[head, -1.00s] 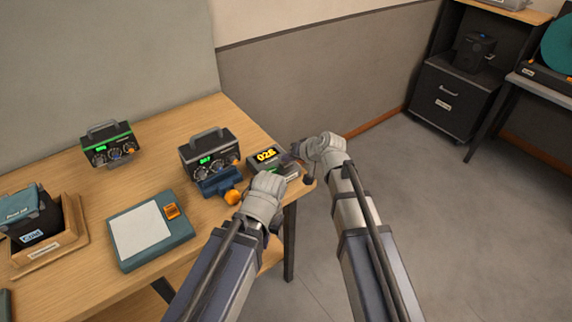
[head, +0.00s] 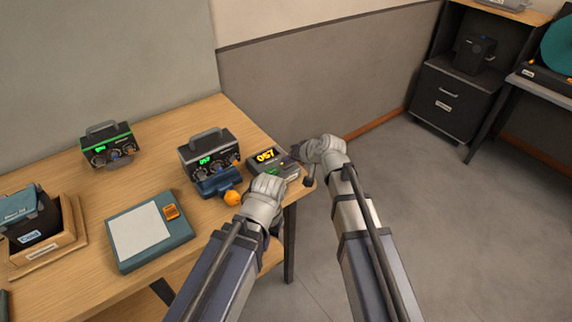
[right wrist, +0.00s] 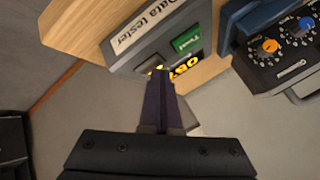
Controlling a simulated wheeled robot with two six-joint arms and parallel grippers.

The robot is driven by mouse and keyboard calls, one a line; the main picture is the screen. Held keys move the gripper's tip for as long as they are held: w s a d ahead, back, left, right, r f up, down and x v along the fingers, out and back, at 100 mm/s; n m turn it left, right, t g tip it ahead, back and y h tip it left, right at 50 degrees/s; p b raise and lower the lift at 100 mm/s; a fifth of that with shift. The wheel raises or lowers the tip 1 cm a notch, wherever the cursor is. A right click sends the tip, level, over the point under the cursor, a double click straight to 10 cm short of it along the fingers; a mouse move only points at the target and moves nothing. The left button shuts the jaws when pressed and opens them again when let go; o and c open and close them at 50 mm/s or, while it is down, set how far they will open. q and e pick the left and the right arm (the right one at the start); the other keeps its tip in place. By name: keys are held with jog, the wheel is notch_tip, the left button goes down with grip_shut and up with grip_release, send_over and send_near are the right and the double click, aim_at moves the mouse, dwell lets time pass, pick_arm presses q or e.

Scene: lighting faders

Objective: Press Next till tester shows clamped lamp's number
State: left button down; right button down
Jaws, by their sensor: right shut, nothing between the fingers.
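The data tester (head: 275,163) sits at the table's right corner, its yellow digits reading what looks like 067; the middle digit is hard to tell. In the right wrist view the tester (right wrist: 150,40) shows a green patch and a grey key beside my fingertips. The clamped lamp (head: 207,147) is a dark box with a handle and a small green readout too blurred to read surely. It stands in a blue clamp (head: 218,182) with an orange knob. My right gripper (right wrist: 160,75) is shut and empty, its tips over the tester. My left gripper (head: 268,185) is near the tester's front; its fingers are hidden.
Another lamp (head: 110,145) with a green stripe stands at the back left. A teal pad (head: 180,235) lies in front, and a wooden tray (head: 72,238) holds a dark box at the left. Open floor lies right of the table.

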aim_at(288, 167)
jog(key=shift+r, duration=0.15)
jog(key=shift+r+p, duration=0.65)
jog(key=shift+p, duration=0.1)
notch_tip(288, 167, up, 5)
jog(key=p, duration=0.5)
dwell(0.8)
